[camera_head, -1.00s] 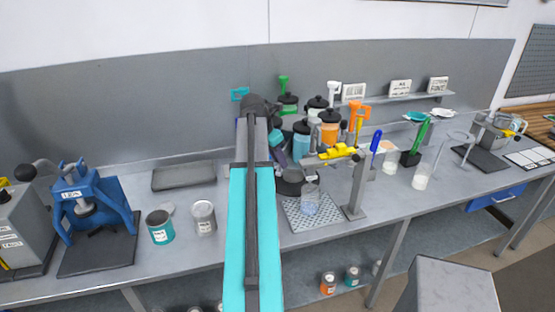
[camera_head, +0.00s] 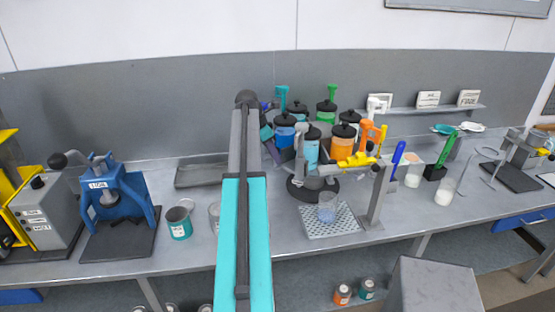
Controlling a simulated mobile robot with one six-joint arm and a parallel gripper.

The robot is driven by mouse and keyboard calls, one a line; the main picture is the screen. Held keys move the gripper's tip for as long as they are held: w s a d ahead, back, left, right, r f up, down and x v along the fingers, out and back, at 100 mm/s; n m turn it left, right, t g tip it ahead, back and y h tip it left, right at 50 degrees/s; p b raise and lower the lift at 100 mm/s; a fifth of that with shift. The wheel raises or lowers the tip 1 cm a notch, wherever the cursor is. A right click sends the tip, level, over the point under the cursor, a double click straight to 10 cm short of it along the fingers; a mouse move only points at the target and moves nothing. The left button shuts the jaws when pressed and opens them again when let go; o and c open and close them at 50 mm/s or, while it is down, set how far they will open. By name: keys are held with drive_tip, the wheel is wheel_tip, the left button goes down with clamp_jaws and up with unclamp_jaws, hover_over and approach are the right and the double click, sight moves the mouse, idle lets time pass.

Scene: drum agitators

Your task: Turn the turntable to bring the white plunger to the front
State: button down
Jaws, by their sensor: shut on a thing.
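The turntable (camera_head: 300,192) stands mid-bench on a dark round base and carries several lidded canisters. The white plunger (camera_head: 378,103) has its handle at the turntable's back right. The orange plunger (camera_head: 367,134) is at the right, nearer me. The green plunger (camera_head: 332,92) and teal plunger (camera_head: 282,93) are at the back. A blue canister (camera_head: 285,132), a light-blue canister (camera_head: 310,150) and an orange canister (camera_head: 342,142) face me. My gripper (camera_head: 279,153) is at the turntable's left side, shut on part of it; my arm and the canisters hide the fingertips and exact contact.
A clear beaker (camera_head: 327,208) stands on a perforated tray (camera_head: 345,226) in front of the turntable, beside a grey post (camera_head: 377,197) with a yellow valve (camera_head: 357,160). A blue press (camera_head: 112,195) and teal-labelled can (camera_head: 179,223) stand left. A flat grey tray (camera_head: 202,172) lies behind.

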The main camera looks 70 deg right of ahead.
drive_tip(key=shift+w+d, duration=1)
drive_tip(key=shift+d, duration=0.35)
drive_tip(key=shift+w+d, duration=1)
drive_tip(key=shift+d, duration=0.35)
drive_tip(key=shift+w+d, duration=1)
drive_tip(key=shift+d, duration=0.35)
drive_tip(key=c, duration=1.5)
unclamp_jaws()
drive_tip(key=shift+w+r, duration=0.1)
drive_tip(key=shift+b+v, duration=0.65)
drive_tip(key=shift+v, duration=0.25)
drive_tip(key=b+v, duration=0.4)
drive_tip(key=v, duration=0.7)
drive_tip(key=shift+a+r, duration=0.1)
drive_tip(key=shift+r, duration=0.3)
